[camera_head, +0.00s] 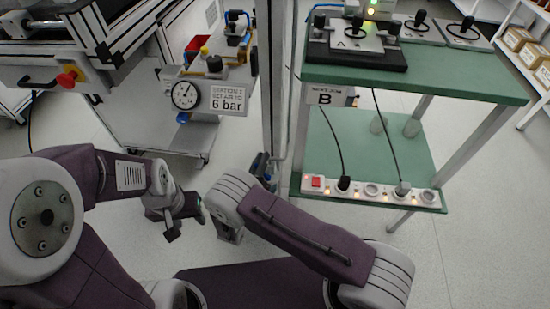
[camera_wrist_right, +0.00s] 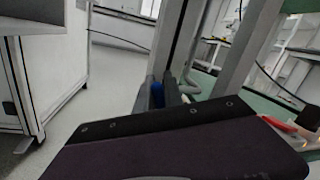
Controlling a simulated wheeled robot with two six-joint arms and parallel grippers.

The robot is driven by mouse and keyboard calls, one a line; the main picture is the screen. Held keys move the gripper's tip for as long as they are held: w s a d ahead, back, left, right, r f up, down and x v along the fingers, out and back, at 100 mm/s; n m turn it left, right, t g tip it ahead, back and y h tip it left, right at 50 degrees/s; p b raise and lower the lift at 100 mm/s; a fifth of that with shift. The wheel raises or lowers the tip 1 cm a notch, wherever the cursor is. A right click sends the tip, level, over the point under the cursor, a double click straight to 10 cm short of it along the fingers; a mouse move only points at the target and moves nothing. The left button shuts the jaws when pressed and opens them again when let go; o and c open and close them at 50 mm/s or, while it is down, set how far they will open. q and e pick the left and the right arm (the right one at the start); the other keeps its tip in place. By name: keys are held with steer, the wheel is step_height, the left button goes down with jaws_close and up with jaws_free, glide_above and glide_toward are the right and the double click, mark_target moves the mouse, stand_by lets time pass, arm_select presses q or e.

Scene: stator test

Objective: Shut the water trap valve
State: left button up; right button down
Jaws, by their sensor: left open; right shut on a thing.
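My right gripper (camera_head: 263,166) is beside the foot of the upright metal post, largely in shadow in the head view. In the right wrist view its two dark fingers (camera_wrist_right: 162,94) are closed on a small blue part (camera_wrist_right: 157,95) in front of the post. The fingers hide most of this blue part. I cannot tell whether it is the handle of the water trap valve, or how far it is turned. My left gripper (camera_head: 187,223) is open and empty above the floor, left of my right forearm.
A pressure gauge (camera_head: 186,94) and a "6 bar" sign (camera_head: 228,100) are on the left station. The post (camera_head: 272,90) stands between it and the green table (camera_head: 450,85). A power strip (camera_head: 372,191) with cables edges the lower shelf. A red knob (camera_head: 67,78) juts out at left.

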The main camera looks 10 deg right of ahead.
steer(key=w+a+f+n+t+y+b, duration=0.1)
steer(key=f+n, duration=0.4)
steer(key=n, duration=0.9)
steer(key=shift+a+f+t+y+b, duration=0.25)
steer(key=shift+a+t+y+b, duration=0.55)
steer(key=shift+a, duration=0.6)
steer(key=shift+n, duration=0.4)
steer(key=c, duration=1.5)
jaws_free()
steer(key=shift+o, duration=0.2)
